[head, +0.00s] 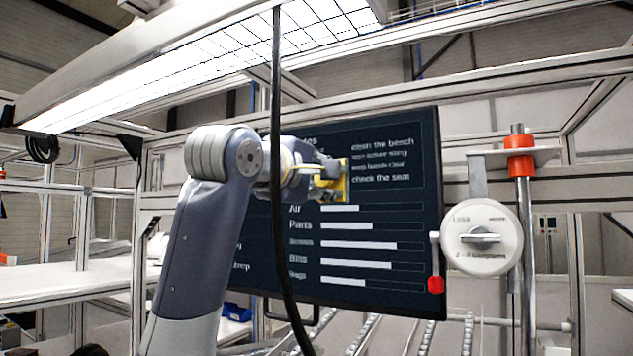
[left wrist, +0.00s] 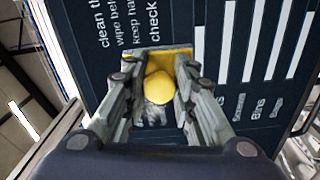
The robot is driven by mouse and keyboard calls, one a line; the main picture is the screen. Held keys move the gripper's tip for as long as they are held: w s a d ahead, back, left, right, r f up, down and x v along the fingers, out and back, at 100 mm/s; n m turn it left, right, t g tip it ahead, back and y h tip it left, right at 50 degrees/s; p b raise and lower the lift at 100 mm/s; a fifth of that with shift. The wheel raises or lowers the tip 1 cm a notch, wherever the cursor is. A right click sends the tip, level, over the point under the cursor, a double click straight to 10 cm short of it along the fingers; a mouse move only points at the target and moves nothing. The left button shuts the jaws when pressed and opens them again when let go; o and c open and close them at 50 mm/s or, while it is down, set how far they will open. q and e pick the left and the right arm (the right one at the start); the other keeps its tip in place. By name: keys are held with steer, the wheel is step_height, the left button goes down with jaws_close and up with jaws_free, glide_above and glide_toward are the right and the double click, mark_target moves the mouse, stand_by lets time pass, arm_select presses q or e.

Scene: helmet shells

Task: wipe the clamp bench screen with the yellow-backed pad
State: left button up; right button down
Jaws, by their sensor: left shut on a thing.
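The clamp bench screen (head: 385,230) is a dark upright panel with white text and bars, in the middle of the head view. It fills much of the left wrist view (left wrist: 205,30). My left gripper (head: 322,178) is in front of the screen's upper middle part, shut on the yellow-backed pad (head: 345,180). In the left wrist view the pad's yellow plate and rounded yellow grip (left wrist: 160,87) show between the fingers (left wrist: 160,95). The pad faces the screen; whether it touches the glass I cannot tell. My arm hides the screen's left part. My right gripper is not in view.
A round white dial (head: 481,238) and a metal post with an orange collar (head: 519,155) stand right of the screen. A small red-ended lever (head: 436,283) is at its right edge. A black cable (head: 277,200) hangs in front. A lit panel (head: 200,65) is overhead.

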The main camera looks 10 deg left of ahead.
arm_select(q)
steer(key=w+a+p, duration=0.1)
steer(key=w+a, duration=0.2)
steer(key=a, duration=0.4)
steer(key=shift+a+p, duration=0.2)
steer(key=shift+p, duration=0.1)
stand_by(0.4)
steer(key=shift+b+v, duration=1.8)
steer(key=shift+v, duration=1.15)
steer(key=shift+s, duration=0.1)
